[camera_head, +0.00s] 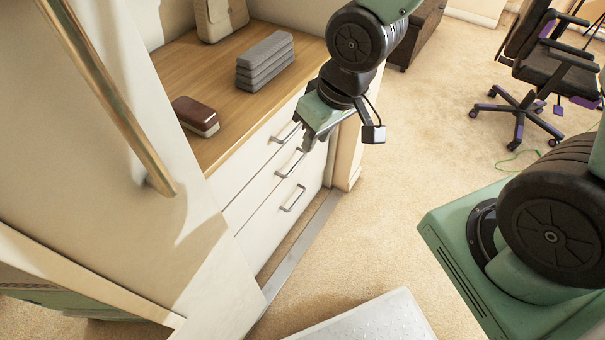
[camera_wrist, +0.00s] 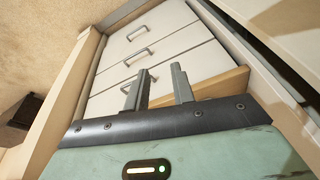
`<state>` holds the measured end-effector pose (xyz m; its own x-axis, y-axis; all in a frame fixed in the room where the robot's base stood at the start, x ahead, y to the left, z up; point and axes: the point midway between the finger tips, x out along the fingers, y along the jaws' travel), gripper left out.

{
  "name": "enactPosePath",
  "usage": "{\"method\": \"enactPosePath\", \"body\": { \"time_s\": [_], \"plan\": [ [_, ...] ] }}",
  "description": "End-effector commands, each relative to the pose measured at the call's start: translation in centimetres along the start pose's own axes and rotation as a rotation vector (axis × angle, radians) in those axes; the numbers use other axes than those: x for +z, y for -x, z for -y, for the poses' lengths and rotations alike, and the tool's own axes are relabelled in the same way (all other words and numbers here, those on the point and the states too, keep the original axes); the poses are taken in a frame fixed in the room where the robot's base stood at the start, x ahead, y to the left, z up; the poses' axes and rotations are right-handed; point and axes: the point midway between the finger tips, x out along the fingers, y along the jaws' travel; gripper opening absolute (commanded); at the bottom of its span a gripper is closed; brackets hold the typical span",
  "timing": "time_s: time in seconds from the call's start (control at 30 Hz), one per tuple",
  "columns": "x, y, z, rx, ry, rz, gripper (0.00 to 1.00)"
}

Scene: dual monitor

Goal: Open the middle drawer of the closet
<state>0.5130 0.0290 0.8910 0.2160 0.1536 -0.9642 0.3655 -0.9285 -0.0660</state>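The white closet (camera_head: 262,235) has three stacked drawers, all flush with the front. The middle drawer (camera_head: 262,185) has a metal bar handle (camera_head: 290,165), which also shows in the wrist view (camera_wrist: 137,55). My gripper (camera_head: 308,145) is in front of the upper drawers, close to the top and middle handles in the head view. In the wrist view my gripper (camera_wrist: 159,82) has its two fingers apart with nothing between them. The fingers point toward the drawer fronts. The top handle (camera_wrist: 126,88) is partly hidden by one finger. I cannot tell the exact distance to the handles.
The wooden closet top (camera_head: 200,80) carries a grey stack (camera_head: 264,62), a brown box (camera_head: 195,115) and a beige bag (camera_head: 220,18). The bottom drawer handle (camera_head: 293,198) is below. An office chair (camera_head: 545,70) stands at right.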

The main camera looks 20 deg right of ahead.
Motion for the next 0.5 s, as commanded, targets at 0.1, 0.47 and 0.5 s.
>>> {"method": "enactPosePath", "body": {
  "time_s": [0.1, 0.47, 0.5],
  "plan": [
    [-0.3, -3.9, -1.9, -0.018, -0.064, -0.041, 0.25],
    [0.1, -18.9, -9.0, -0.222, -0.403, -0.266, 0.25],
    [0.5, -20.8, -9.8, -0.271, -0.465, -0.303, 0.25]
  ]
}}
